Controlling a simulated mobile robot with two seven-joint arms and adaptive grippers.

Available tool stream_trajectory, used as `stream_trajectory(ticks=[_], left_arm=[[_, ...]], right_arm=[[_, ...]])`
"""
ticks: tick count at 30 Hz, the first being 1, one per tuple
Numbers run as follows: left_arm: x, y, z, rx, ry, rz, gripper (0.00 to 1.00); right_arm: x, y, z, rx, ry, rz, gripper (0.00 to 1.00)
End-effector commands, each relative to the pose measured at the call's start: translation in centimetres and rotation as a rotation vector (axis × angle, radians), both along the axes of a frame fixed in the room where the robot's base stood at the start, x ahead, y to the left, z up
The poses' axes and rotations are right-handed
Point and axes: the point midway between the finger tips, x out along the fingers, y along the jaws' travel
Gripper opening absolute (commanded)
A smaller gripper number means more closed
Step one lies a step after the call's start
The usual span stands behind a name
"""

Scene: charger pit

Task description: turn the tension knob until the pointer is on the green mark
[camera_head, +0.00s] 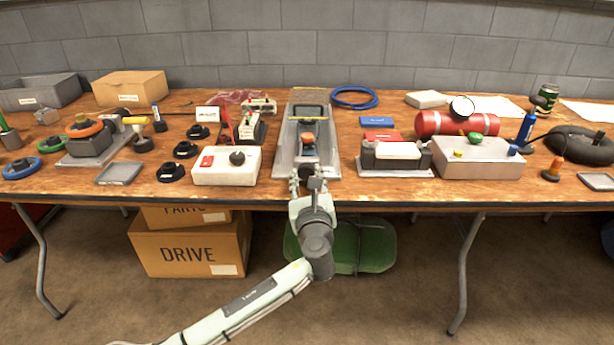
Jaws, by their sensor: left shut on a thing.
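A long grey fixture (327,150) with raised sides stands in the middle of the table, its front end near the front edge. An orange-topped dark part (308,138) sits inside it. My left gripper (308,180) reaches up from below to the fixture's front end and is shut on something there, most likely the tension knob. The gripper and wrist hide the knob. I cannot make out the pointer or the green mark at this size. My right gripper is out of view.
A white box with a black knob (225,168) stands left of the fixture. A dark device with a white top (396,153) stands to the right. The table's front edge (420,203) runs under my wrist. A green chair (362,246) and cardboard boxes (190,248) are below.

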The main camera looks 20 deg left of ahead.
Motion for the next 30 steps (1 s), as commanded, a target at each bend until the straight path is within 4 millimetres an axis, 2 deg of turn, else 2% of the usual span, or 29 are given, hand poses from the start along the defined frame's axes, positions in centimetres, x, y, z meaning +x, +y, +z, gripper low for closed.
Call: stream_trajectory(ticks=[18, 30], left_arm=[[-0.11, 0.13, -0.40, 0.563, 0.166, 0.001, 0.04], [-0.13, 0.22, -0.41, 0.873, 0.255, 0.001, 0.04]], right_arm=[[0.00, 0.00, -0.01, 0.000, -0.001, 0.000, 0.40], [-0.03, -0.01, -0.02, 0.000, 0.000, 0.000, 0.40]])
